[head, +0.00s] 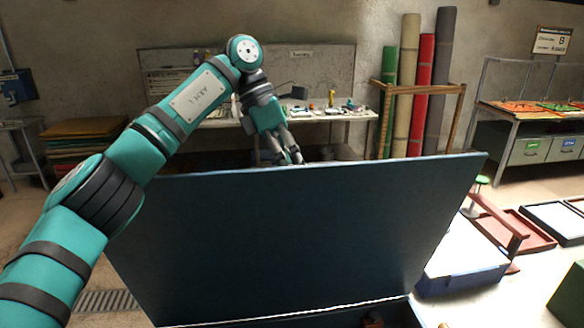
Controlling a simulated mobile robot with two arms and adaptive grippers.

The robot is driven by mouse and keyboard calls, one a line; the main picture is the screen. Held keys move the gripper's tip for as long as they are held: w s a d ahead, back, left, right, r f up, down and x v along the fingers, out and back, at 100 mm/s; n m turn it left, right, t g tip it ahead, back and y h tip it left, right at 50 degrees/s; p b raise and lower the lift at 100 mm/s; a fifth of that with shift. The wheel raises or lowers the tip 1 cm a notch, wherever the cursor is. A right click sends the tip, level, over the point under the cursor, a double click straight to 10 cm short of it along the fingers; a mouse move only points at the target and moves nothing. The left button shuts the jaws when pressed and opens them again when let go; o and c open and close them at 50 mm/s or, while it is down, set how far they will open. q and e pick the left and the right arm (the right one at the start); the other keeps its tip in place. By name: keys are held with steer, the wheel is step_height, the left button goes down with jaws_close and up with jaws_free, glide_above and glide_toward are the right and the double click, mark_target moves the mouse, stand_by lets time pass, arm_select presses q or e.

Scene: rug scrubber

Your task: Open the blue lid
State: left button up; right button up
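The blue lid (300,240) is a large dark blue panel. It stands raised and steeply tilted, hinged along its lower edge to a dark box (390,314) at the bottom of the head view. Only a strip of the box's inside shows. My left arm reaches in from the left, and my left gripper (294,157) points down at the lid's top edge. Its fingertips are at or just behind that edge, partly hidden, so contact and finger opening are unclear. My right gripper is not in view.
A workbench (340,114) with small items stands behind the lid. Rolled rugs (408,90) lean in a wooden rack at the back. A blue-and-white box (460,270) and shallow trays (525,232) lie on the right. Stacked boards (82,140) stand at the left.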

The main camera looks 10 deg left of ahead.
arm_select(q)
steer(key=shift+s+r, duration=0.15)
steer(key=shift+s, duration=0.05)
steer(key=shift+s+d+r, duration=0.1)
steer(key=shift+s+r, duration=0.2)
steer(key=shift+r, duration=0.05)
steer(key=v, duration=0.7)
steer(key=shift+w, duration=0.3)
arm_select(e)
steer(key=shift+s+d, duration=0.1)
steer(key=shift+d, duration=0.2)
arm_select(q)
steer(key=shift+f, duration=0.1)
steer(key=shift+c, duration=0.4)
